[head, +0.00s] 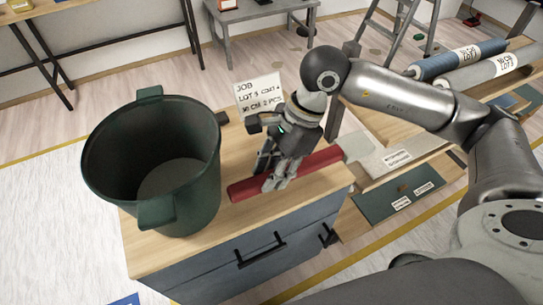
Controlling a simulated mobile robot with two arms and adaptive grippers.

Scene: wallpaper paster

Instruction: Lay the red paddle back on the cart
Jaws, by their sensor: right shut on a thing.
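The red paddle (313,162) is a long red bar with a pale grey end on the right. It runs across the front right of the cart's wooden top (250,222). My right gripper (276,182) comes down from above and is shut on the paddle near its middle, hiding part of it. I cannot tell whether the paddle touches the top or hangs just above it. The cart has a blue-grey front with dark handles. My left gripper is not in view.
A large dark green bucket (205,190) stands on the left of the cart top. A white job card (260,94) stands at the back, behind my right gripper. Rolls (458,58) and flat sheets (402,197) lie to the right. The cart top's front strip is bare.

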